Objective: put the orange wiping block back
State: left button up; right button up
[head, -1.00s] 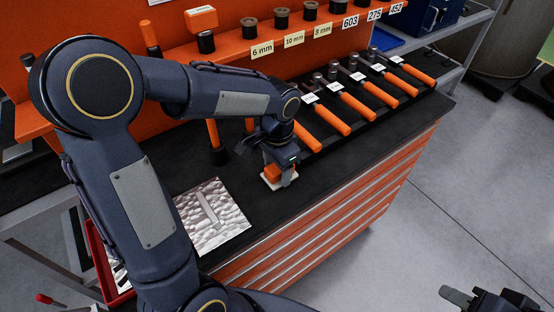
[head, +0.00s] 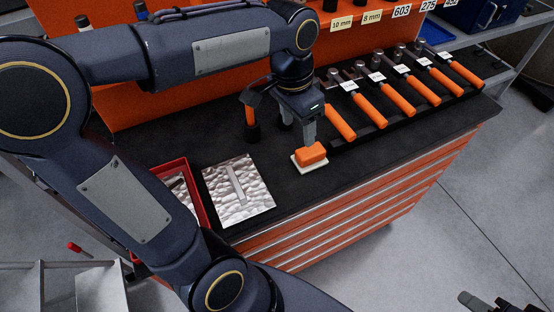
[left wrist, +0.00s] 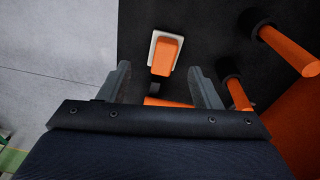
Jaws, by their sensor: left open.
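The orange wiping block (head: 313,153) with its white pad (head: 309,167) lies flat on the black bench top, near the front edge. It also shows in the left wrist view (left wrist: 166,54), beyond the fingertips. My left gripper (head: 297,133) is open and empty. It is just behind and above the block, and its two fingers are apart in the left wrist view (left wrist: 160,80). The fingers look clear of the block. My right gripper (head: 497,303) shows only in part at the lower right corner, and its jaws are unclear.
Several orange-handled tools (head: 370,111) lie in a row right of the block. A patterned metal plate (head: 255,197) and a red tray (head: 203,212) are to its left. An upright orange-handled tool (head: 251,126) stands behind. Bench top between plate and block is clear.

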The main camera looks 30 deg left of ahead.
pick_arm(q)
jog(key=s+f+n+t+h, duration=0.1)
jog(key=s+f+n+t, duration=0.1)
jog(key=s, duration=0.4)
jog(key=s+f+n+t+h, duration=0.1)
jog(key=s+f+n+t, duration=0.1)
jog(key=s, duration=0.5)
jog(key=shift+s+d+f+n+t+h, duration=0.3)
jog(key=shift+d+f+n+t+h, duration=0.15)
jog(key=shift+n, duration=0.75)
